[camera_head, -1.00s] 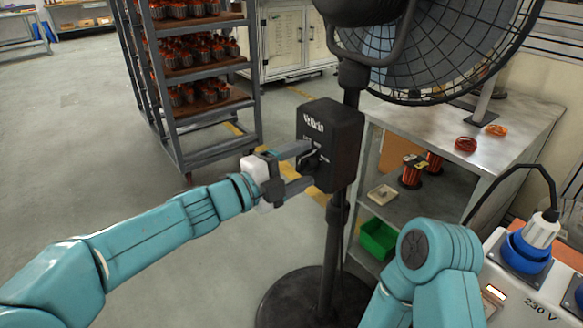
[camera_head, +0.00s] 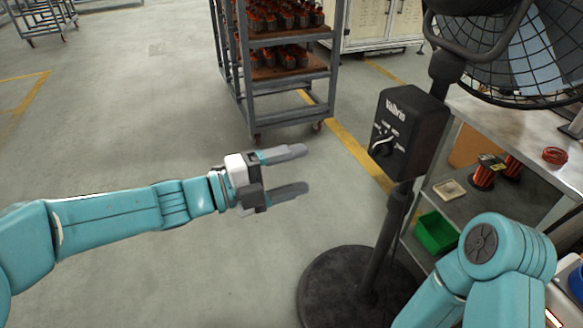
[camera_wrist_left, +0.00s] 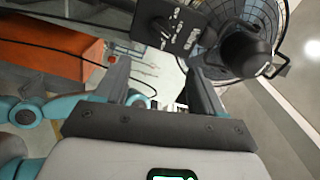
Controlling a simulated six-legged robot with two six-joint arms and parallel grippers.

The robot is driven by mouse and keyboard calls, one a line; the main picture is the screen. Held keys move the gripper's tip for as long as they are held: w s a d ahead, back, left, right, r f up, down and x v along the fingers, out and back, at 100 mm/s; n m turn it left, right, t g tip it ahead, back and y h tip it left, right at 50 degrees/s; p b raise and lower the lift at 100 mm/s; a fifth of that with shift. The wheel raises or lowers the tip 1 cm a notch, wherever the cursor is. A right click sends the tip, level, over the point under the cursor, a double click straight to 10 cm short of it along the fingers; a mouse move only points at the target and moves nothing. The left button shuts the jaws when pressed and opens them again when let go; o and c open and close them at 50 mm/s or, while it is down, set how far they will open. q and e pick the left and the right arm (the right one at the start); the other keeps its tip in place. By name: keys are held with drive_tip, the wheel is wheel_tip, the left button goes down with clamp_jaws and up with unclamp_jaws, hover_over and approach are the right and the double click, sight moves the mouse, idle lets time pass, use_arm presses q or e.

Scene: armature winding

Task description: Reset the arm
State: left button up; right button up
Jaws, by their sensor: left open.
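My left gripper (camera_head: 298,170) is open and empty, in the middle of the head view, over bare floor. It is to the left of the fan's black control box (camera_head: 408,130) and apart from it. The box has a dial knob (camera_head: 382,147) on its face. In the left wrist view the two fingers (camera_wrist_left: 160,85) stand apart with nothing between them, and the control box (camera_wrist_left: 170,25) shows beyond them. My right arm shows at the lower right of the head view, but its gripper is out of view.
The pedestal fan (camera_head: 520,50) stands on a round black base (camera_head: 345,290). A workbench (camera_head: 520,130) with a green bin (camera_head: 436,232) is to its right. A wheeled rack (camera_head: 285,85) of parts stands behind.

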idle(0.3)
use_arm(q)
drive_tip(key=a+f+n+t+y, duration=0.1)
drive_tip(key=a+f+n+y, duration=0.25)
drive_tip(key=f+n, duration=0.75)
drive_tip(key=a+f+n+t+y, duration=0.2)
drive_tip(key=a+f+n+y, duration=0.15)
drive_tip(key=f, duration=1.35)
drive_tip(key=s+a+f+n+g+y, duration=0.3)
drive_tip(key=s+f+n+g, duration=0.1)
drive_tip(key=s+f+n, duration=0.5)
drive_tip(key=s+a+f+n+g+y, duration=0.35)
drive_tip(key=s+f+n, duration=0.45)
drive_tip(key=s, duration=0.3)
wheel_tip(320, 180, up, 31)
drive_tip(key=s+g+p, duration=0.1)
drive_tip(key=p, duration=3)
drive_tip(key=shift+s+d+f, duration=0.2)
drive_tip(key=shift+s, duration=0.1)
